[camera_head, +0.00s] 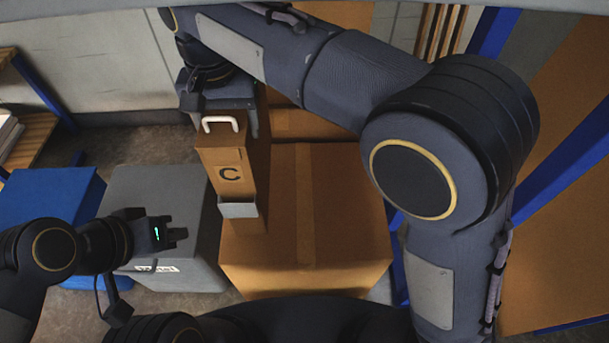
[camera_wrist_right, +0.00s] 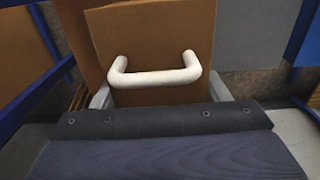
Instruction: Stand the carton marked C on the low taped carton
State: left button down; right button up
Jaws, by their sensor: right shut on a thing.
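The carton marked C (camera_head: 230,172) is a tall, narrow brown box with a white handle on top and a grey metal piece low on its front. It is upright at the left edge of the low taped carton (camera_head: 345,215); I cannot tell if its base touches. My right gripper (camera_head: 226,119) is shut on the C carton near its top. The right wrist view shows the white handle (camera_wrist_right: 155,76) between the grey fingers. My left gripper (camera_head: 177,234) is apart from both cartons, over a grey box; its jaw gap is unclear.
A grey box (camera_head: 160,195) with a white label stands left of the taped carton. A blue box (camera_head: 45,195) is further left. Another brown carton (camera_head: 295,123) is behind the taped one. Blue rack posts stand at the right. The taped carton's middle and right top is clear.

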jog(key=w+d+f+b, duration=0.1)
jog(key=d+f+b, duration=0.4)
jog(key=d+f, duration=0.7)
jog(key=shift+w+d+f, duration=0.25)
jog(key=shift+w+d, duration=0.15)
jog(key=shift+d, duration=0.1)
jog(key=shift+f, duration=0.15)
jog(key=o, duration=1.5)
jog(key=shift+c, duration=0.2)
